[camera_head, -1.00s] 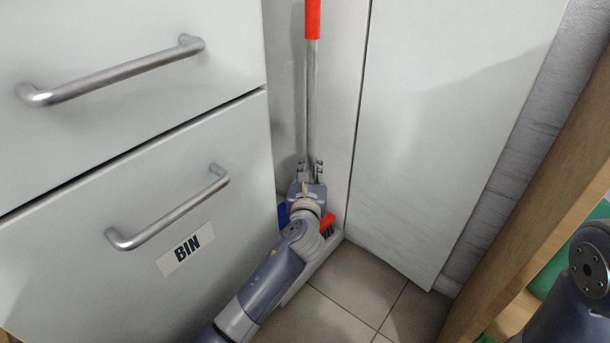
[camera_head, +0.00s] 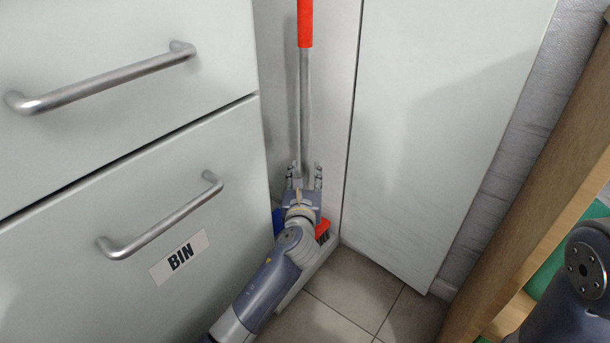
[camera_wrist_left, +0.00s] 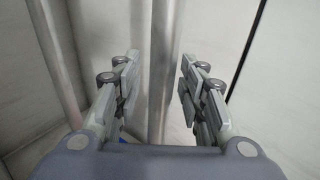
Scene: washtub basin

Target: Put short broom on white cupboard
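The broom has a red grip (camera_head: 305,22) and a grey shaft (camera_head: 304,110); it stands upright in the corner. A red part with dark bristles (camera_head: 322,232) shows low beside my gripper. My left gripper (camera_head: 304,176) is low at the shaft. In the left wrist view, its open fingers (camera_wrist_left: 160,88) stand on both sides of a grey shaft (camera_wrist_left: 162,60), with gaps on both sides. White cupboard fronts show on the left (camera_head: 90,130) and right (camera_head: 440,120); I cannot tell which is the task's cupboard. My right gripper is out of view.
The left front has two bar handles (camera_head: 165,220) and a BIN label (camera_head: 180,257). A blue thing (camera_head: 277,220) is partly hidden behind my left arm. Tiled floor (camera_head: 350,290) is clear in front. A wooden edge (camera_head: 540,190) bounds the right side.

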